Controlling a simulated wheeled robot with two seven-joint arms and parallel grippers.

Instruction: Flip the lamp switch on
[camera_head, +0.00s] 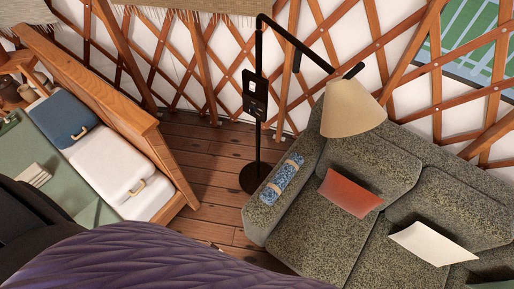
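A black floor lamp (258,135) stands on a round base on the plank floor, between the bed and the sofa. Its bent arm reaches right to a cream cone shade (350,108) above the sofa. A black switch box (254,93) is fixed to the pole at mid-height. Small details show on its face, but they are too small to tell the switch's position. I cannot tell whether the lamp is lit. Neither of my grippers shows in the head view.
A speckled grey-green sofa (310,220) with a red cushion (349,192), a pale cushion (432,243) and a blue roll (282,179) fills the right. A wooden bed (120,98) stands left. Bare plank floor (212,172) lies between them. A purple quilted surface covers the bottom front.

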